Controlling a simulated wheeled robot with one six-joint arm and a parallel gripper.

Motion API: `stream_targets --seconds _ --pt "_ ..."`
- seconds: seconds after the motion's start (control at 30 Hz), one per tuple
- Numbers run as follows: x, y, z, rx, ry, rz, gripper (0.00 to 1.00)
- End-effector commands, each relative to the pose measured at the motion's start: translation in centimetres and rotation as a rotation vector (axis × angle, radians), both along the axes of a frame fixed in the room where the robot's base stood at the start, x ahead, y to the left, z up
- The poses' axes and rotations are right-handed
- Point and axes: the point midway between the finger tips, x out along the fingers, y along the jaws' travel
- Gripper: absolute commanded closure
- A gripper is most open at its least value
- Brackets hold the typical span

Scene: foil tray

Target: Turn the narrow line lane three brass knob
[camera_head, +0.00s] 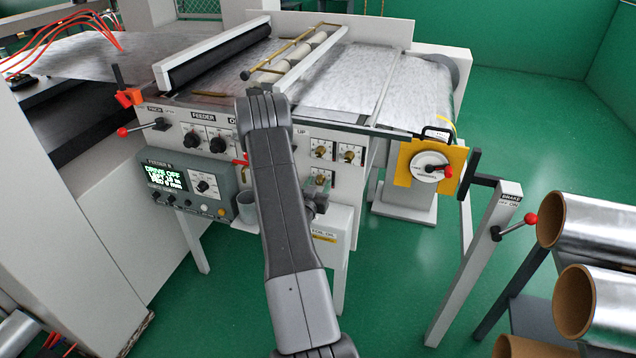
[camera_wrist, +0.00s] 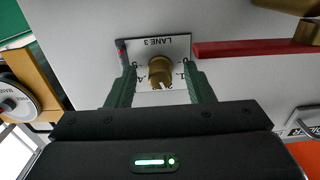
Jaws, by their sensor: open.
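The lane three brass knob (camera_wrist: 160,71) sits on a plate marked LANE 3 (camera_wrist: 160,44), seen upside down in the wrist view. My gripper (camera_wrist: 160,76) is open, with one dark green finger on each side of the knob. Gaps show between the knob and both fingers, so it is not held. In the head view my gripper (camera_head: 318,198) is at the front panel, below several small brass knobs (camera_head: 320,152), and partly hidden behind my arm. Which of those is lane three is hard to tell there.
A red bar (camera_wrist: 245,48) runs beside the plate in the wrist view. A yellow plate with a crank (camera_head: 431,165) stands to the right. Foil rolls (camera_head: 600,235) are far right.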

Motion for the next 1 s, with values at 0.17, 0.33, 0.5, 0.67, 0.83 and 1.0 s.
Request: stream_targets --seconds 0.17,0.33,0.5,0.67,0.83,1.0 --pt "0.29 -0.12 -0.06 -0.001 0.001 0.0 0.52" --pt "0.27 -0.11 -0.05 -0.001 0.001 0.0 0.56" --pt "0.26 -0.11 -0.03 -0.001 0.0 0.0 0.9" --pt "0.26 -0.12 -0.04 -0.002 0.001 0.0 0.97" --pt "0.28 -0.11 -0.15 -0.025 0.007 0.0 0.97" --pt "0.3 -0.13 -0.35 -0.095 0.028 -0.001 0.97"
